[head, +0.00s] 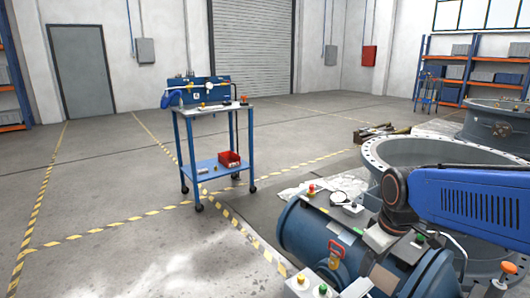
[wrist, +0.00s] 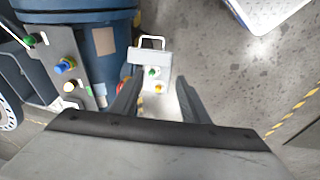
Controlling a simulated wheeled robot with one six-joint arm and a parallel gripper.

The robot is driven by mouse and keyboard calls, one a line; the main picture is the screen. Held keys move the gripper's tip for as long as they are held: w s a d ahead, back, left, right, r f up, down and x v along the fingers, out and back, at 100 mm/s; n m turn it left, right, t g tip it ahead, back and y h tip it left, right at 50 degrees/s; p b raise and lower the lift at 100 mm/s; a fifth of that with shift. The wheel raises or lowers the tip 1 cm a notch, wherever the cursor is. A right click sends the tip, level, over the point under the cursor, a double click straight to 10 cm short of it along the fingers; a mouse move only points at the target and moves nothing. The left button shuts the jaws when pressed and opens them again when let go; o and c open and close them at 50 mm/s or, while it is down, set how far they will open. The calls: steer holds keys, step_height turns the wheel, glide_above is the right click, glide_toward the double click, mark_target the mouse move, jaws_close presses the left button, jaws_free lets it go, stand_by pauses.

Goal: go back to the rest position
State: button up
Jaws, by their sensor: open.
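My gripper (wrist: 158,82) shows in the wrist view with its two dark fingers apart and nothing held between them. Past the fingers is a small grey control box (wrist: 137,56) with a green and a yellow button and a pale loop handle. My blue and black arm reaches in from the right in the head view, over the valve area; I cannot make out the fingers there. A blue cylindrical actuator (head: 317,236) lies below the arm, and its body also shows in the wrist view (wrist: 75,38). Beside it in the wrist view is a panel (wrist: 60,45) with several coloured buttons.
A large grey flanged valve body (head: 377,157) stands close behind my arm, with another (head: 488,127) at the far right. A blue wheeled cart (head: 205,167) holds a blue unit (head: 206,92) and a red bin (head: 229,160). The floor left of the cart is clear.

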steer(key=s+d+m+t, duration=0.1)
steer(key=s+m, duration=0.5)
steer(key=s, duration=0.7)
steer(key=shift+s+d+r+m+t, duration=0.2)
steer(key=shift+d+m+t, duration=0.15)
steer(key=shift+t, duration=0.15)
